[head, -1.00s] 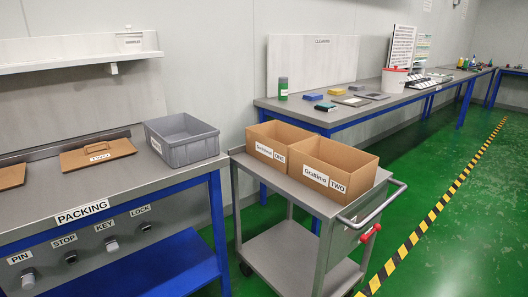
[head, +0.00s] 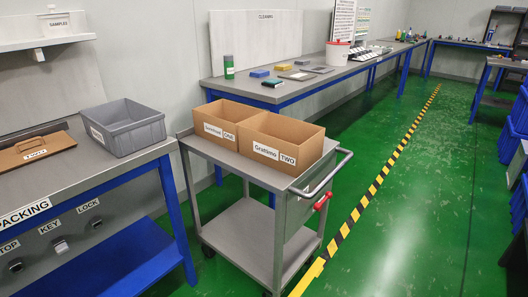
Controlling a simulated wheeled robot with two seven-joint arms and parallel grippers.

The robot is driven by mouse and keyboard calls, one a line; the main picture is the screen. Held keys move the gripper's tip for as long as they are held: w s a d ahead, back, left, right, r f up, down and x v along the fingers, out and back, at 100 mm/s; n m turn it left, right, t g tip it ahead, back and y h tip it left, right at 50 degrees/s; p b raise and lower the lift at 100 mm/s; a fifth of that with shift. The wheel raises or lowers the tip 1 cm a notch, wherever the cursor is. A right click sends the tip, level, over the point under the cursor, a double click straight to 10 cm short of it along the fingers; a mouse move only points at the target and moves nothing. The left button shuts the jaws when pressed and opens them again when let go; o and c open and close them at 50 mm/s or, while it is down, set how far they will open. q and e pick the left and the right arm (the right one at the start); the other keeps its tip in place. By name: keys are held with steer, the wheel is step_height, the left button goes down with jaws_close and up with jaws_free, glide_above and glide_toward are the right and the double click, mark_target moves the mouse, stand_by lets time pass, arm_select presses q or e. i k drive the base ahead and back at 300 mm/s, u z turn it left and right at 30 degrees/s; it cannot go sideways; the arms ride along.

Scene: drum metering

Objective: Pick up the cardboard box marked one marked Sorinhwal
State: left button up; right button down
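The cardboard box marked ONE (head: 204,124) is open-topped and stands upright on the top shelf of a grey cart (head: 301,181). Its front carries a second label that seems to read Sorinhwal, small and hard to read. A second cardboard box marked Gratlimo and TWO (head: 297,139) stands beside it on the right, close against it, and hides part of it. Neither of my grippers shows in the head view.
The packing bench (head: 98,170) on the left bears a grey bin (head: 139,139) and a brown lid-like panel (head: 35,151). The cleaning bench (head: 294,96) runs behind the cart. Green floor (head: 420,200) lies clear right of the yellow-black stripe (head: 370,198).

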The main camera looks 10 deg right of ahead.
mark_target(218, 121)
steer(key=u, duration=0.35)
steer(key=i, duration=0.95)
steer(key=u, duration=0.35)
